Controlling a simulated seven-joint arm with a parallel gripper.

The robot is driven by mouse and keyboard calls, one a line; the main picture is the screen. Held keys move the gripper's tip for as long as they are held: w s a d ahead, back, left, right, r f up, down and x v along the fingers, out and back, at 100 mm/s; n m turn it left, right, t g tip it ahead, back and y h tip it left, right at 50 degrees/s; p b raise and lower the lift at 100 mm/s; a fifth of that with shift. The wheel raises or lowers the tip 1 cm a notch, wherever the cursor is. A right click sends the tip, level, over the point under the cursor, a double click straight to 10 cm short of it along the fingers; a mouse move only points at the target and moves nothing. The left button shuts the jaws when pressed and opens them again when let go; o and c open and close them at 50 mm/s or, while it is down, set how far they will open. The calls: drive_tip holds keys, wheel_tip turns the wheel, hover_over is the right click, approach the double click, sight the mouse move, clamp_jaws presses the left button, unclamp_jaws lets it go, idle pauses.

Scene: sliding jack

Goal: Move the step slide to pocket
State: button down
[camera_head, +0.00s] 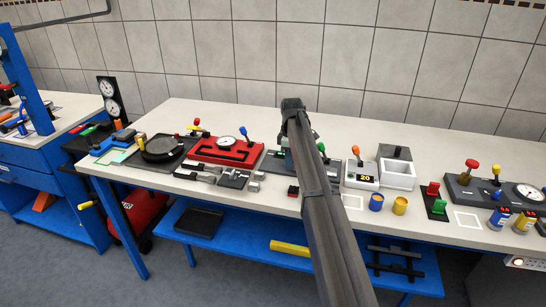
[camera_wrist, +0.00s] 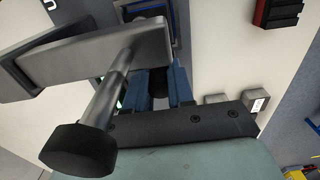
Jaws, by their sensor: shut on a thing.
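My gripper (camera_wrist: 158,88) shows in the wrist view as two dark blue fingers. They are shut beneath a grey metal block (camera_wrist: 105,58), which I take to be the step slide. A silver rod with a black knob (camera_wrist: 78,150) sticks out of the block toward the camera. The block hides the fingertips and their contact. A blue-edged dark recess (camera_wrist: 183,22) lies just beyond the block; I cannot tell whether it is the pocket. In the head view my arm hides most of the gripper and the slide above a dark plate (camera_head: 272,165).
A red fixture with a dial (camera_head: 228,150) stands left of my arm, with loose metal blocks (camera_head: 233,178) in front.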

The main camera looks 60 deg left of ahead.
drive_tip(key=shift+w+d, duration=0.55)
drive_tip(key=shift+d, duration=0.05)
drive_tip(key=c, duration=1)
unclamp_jaws()
wheel_tip(320, 180, up, 14)
drive_tip(key=shift+f, duration=0.1)
wheel_tip(320, 180, up, 8)
idle(0.8)
